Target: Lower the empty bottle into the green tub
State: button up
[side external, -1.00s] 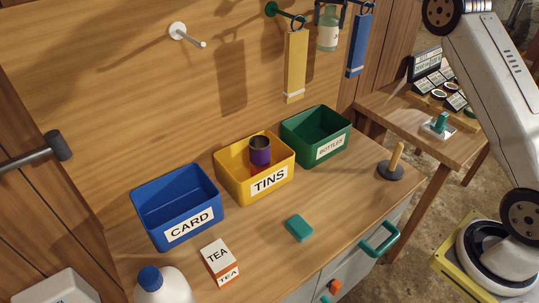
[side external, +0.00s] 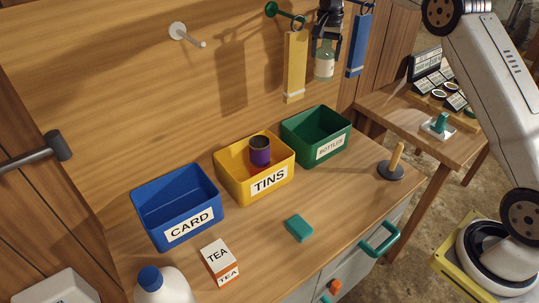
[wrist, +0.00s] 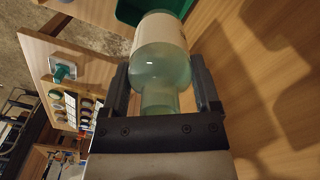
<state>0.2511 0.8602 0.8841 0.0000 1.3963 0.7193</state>
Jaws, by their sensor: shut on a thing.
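The empty bottle (side external: 324,66) is pale green glass with a light label, and hangs upright in the air in the side view. My gripper (side external: 327,40) is shut on its upper part from above. In the wrist view the bottle (wrist: 160,58) sits between the two fingers of my gripper (wrist: 162,92), neck toward the palm. The green tub (side external: 306,126) is labelled BOTTLES and stands on the bench below the bottle, apart from it. It looks empty inside, though its near wall hides part of the floor. Its edge also shows in the wrist view (wrist: 128,12).
The yellow TINS tub (side external: 232,164), holding a purple tin (side external: 260,152), stands left of the green tub. Further left is the blue CARD tub (side external: 160,198). Yellow (side external: 295,65) and blue (side external: 359,45) strips hang on the wall by the bottle. A wooden-handled tool (side external: 392,165) stands right.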

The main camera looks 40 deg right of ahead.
jog(key=shift+f, duration=1.15)
notch_tip(320, 180, down, 10)
jog(key=shift+f, duration=0.15)
dwell(0.8)
notch_tip(320, 180, down, 9)
jog(key=shift+f, duration=0.2)
dwell(2.2)
jog(key=shift+f, duration=1.05)
dwell(1.6)
